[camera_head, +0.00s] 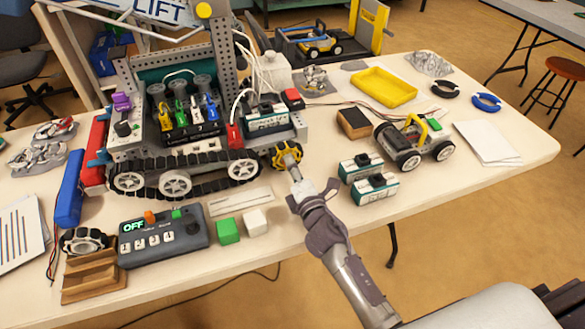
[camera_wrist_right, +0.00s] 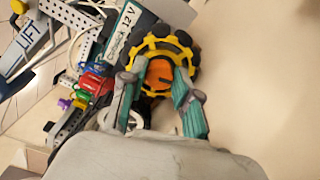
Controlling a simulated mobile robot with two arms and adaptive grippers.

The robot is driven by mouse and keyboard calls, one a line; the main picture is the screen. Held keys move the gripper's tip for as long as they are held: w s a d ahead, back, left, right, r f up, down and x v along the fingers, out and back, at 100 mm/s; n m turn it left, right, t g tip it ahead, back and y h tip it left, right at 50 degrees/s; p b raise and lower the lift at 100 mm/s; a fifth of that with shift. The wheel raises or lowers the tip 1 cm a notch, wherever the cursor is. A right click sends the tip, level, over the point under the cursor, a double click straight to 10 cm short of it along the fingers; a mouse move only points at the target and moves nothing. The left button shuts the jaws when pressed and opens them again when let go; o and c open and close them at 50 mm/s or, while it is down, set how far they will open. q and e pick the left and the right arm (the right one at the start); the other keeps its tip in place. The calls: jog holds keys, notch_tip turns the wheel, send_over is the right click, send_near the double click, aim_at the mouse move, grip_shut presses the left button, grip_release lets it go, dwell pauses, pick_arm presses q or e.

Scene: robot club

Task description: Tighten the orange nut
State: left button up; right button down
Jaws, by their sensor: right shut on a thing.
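The orange nut (camera_wrist_right: 160,72) sits at the hub of a black and yellow roller wheel (camera_wrist_right: 170,44) in the right wrist view. My right gripper (camera_head: 293,169) reaches the hub from the front. In the wrist view its two green-padded fingers (camera_wrist_right: 157,88) lie on either side of the nut and are shut on it. My left gripper is not in view.
Right of my right arm are two green and white battery blocks (camera_head: 369,188) and a small wheeled car (camera_head: 414,143). To its left are a white cube (camera_head: 256,222), a green cube (camera_head: 228,231) and a control box (camera_head: 163,238). The right part of the table front is clear.

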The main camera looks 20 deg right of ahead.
jog(key=m, duration=0.5)
jog(key=shift+f, duration=0.1)
jog(key=shift+m, duration=0.3)
dwell(0.4)
jog(key=c, duration=0.8)
grip_release()
jog(key=shift+c, duration=0.2)
jog(key=s, duration=1.2)
jog(key=shift+d, duration=0.25)
